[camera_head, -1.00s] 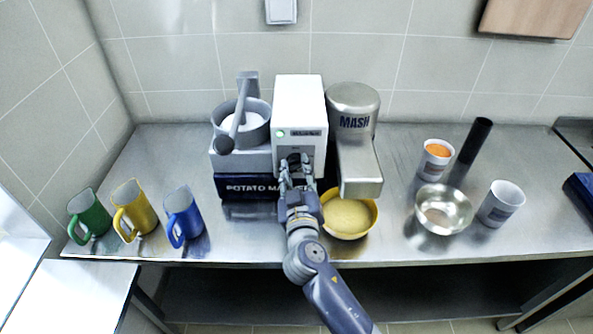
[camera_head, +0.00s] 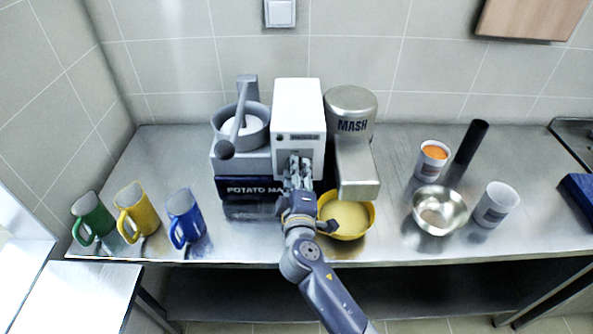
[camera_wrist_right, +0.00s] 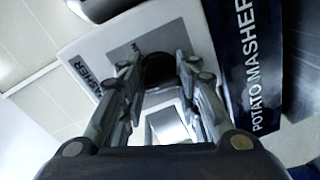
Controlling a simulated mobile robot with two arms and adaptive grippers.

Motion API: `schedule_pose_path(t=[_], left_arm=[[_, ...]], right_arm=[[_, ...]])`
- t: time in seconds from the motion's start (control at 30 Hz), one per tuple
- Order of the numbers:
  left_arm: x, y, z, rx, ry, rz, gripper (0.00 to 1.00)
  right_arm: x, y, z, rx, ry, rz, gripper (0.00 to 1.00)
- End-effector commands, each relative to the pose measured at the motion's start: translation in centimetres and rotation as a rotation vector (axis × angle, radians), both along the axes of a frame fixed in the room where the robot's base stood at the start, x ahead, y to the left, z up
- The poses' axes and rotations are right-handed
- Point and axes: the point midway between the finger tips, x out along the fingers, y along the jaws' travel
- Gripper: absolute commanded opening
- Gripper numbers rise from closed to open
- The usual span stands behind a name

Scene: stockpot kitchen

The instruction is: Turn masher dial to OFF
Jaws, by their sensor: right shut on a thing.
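The potato masher machine (camera_head: 298,105) stands against the back wall, with a white upright housing, a grey hopper (camera_head: 254,122) at left and a silver MASH head (camera_head: 352,112) at right. My right gripper (camera_head: 299,170) is at the front of the white housing, shut on the dial, which it mostly hides. The dial's marking cannot be read. The small indicator light (camera_head: 279,137) looks dark. My left gripper is out of view.
A yellow bowl (camera_head: 360,232) with pale mash sits under the MASH head, close to my right wrist. Green, yellow and blue mugs (camera_head: 185,217) stand at left. A metal bowl (camera_head: 440,228), cups and a black cylinder (camera_head: 471,143) stand at right.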

Motion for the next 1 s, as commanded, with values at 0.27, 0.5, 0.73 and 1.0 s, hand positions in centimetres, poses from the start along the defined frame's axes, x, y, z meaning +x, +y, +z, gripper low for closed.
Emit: schedule_pose_path(t=[0.27, 0.5, 0.73, 1.0], left_arm=[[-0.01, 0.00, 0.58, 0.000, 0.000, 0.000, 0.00], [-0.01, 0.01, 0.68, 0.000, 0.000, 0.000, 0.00], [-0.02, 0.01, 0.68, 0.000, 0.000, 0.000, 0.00], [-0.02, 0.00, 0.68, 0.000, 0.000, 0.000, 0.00]], right_arm=[[0.03, 0.03, 0.27, -0.127, -0.003, 0.001, 0.07], [0.04, 0.04, 0.25, -0.168, -0.003, 0.001, 0.07], [0.04, 0.03, 0.24, -0.173, -0.004, 0.001, 0.07], [0.04, 0.03, 0.24, -0.172, -0.004, 0.001, 0.50]])
